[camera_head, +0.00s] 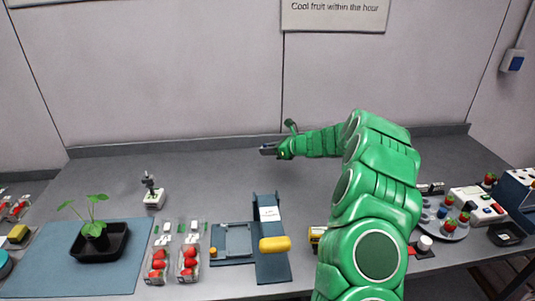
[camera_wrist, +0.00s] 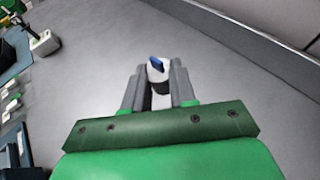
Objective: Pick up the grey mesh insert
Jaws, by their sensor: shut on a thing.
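My gripper (camera_wrist: 157,78) is shut on a small white thing with a blue top (camera_wrist: 157,64), held between the two grey fingers; its lower part looks dark. In the head view my gripper (camera_head: 268,150) is stretched out over the back of the bench, and what it holds is too small to make out. I cannot tell for sure which thing is the grey mesh insert. A flat grey rectangular piece (camera_head: 238,240) lies on the blue-grey base at the front middle, well away from my gripper; no mesh shows on it at this size.
A potted plant in a black tray (camera_head: 98,254) stands on a blue mat (camera_head: 40,268) at left. Strawberry punnets (camera_head: 172,262), a yellow-handled stand (camera_head: 273,262) and a round fruit tray (camera_head: 441,230) line the front. The bench's back is mostly clear up to the wall ledge.

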